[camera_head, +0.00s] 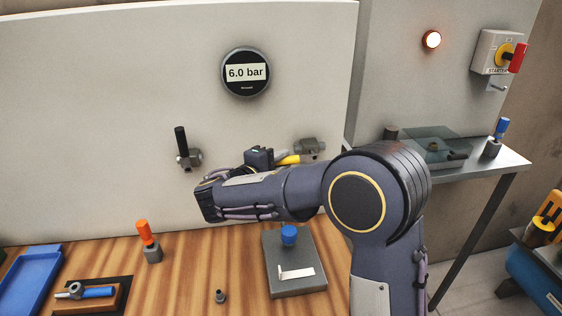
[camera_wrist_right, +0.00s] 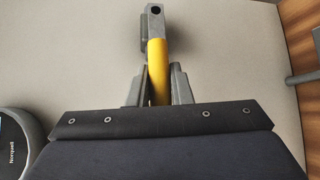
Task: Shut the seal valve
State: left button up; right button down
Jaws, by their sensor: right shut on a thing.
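A valve with a yellow lever sits on the pale wall panel, and its grey body (camera_head: 310,146) shows just above my right forearm. The yellow lever (camera_head: 290,159) runs left from the body, nearly level, and its left end is hidden at my right gripper (camera_head: 262,158). In the right wrist view the lever (camera_wrist_right: 157,60) lies between the two grey fingers of my right gripper (camera_wrist_right: 158,88), which is shut on it. A second valve with a black upright handle (camera_head: 181,141) sits further left on the panel. My left gripper is not in view.
A round gauge (camera_head: 246,72) above reads 6.0 bar. On the wooden bench are an orange-topped tool (camera_head: 147,240), a grey block (camera_head: 297,262) with a blue knob, a small dark peg (camera_head: 221,296) and a blue tray (camera_head: 30,280).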

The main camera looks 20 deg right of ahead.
aim_at(291, 157)
jog(key=shift+r, duration=0.15)
jog(key=r+y, duration=0.1)
jog(key=r+m+y, duration=0.1)
jog(key=m+y+b, duration=0.1)
jog(key=shift+s+d+r+g, duration=0.1)
jog(key=shift+d+r+g, duration=0.2)
jog(key=shift+r+g, duration=0.1)
jog(key=d+r+m+y, duration=0.1)
jog(key=r+m+y, duration=0.1)
jog(key=r+y, duration=0.1)
jog(key=shift+s+d+y, duration=0.2)
jog(key=shift+d+y, duration=0.1)
jog(key=shift+d, duration=0.1)
jog(key=d+r+m+y, duration=0.1)
jog(key=d+m+y, duration=0.1)
jog(key=y, duration=0.1)
jog(key=shift+s+d+r, duration=0.35)
jog(key=shift+r, duration=0.05)
jog(key=shift+s+d+r+m+t+y, duration=0.25)
jog(key=shift+d+m+y, duration=0.3)
jog(key=shift+d+y, duration=0.4)
jog(key=shift+s+d+m+t+y, duration=0.1)
jog(key=shift+d+m+t+y, duration=0.4)
jog(key=shift+y, duration=0.65)
jog(key=shift+d, duration=0.1)
jog(key=c, duration=1.3)
grip_release()
